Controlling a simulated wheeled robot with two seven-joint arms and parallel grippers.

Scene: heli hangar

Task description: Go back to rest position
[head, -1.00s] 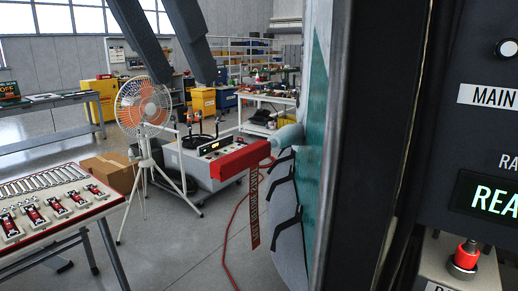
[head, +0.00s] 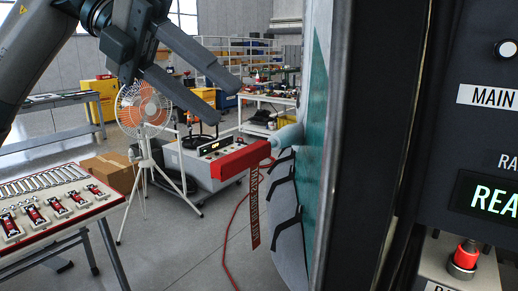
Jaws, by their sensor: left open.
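My left gripper (head: 202,92) hangs in the upper left of the head view, its arm coming in from the left edge. Its two dark fingers are spread apart with nothing between them. It shows in front of the fan and the ground cart, touching neither as far as I can see. My right gripper is not in view. A red cover (head: 240,160) with a hanging red ribbon (head: 255,207) sits on a pale tube (head: 288,137) that sticks out from the white and green helicopter side (head: 318,150).
A dark panel (head: 470,130) with a red button (head: 466,254) fills the right side. A tool table (head: 55,205) stands at lower left. A fan (head: 143,108) on a tripod, a cardboard box (head: 108,172) and a grey cart (head: 205,172) stand behind. Floor at lower middle is clear apart from a red cable.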

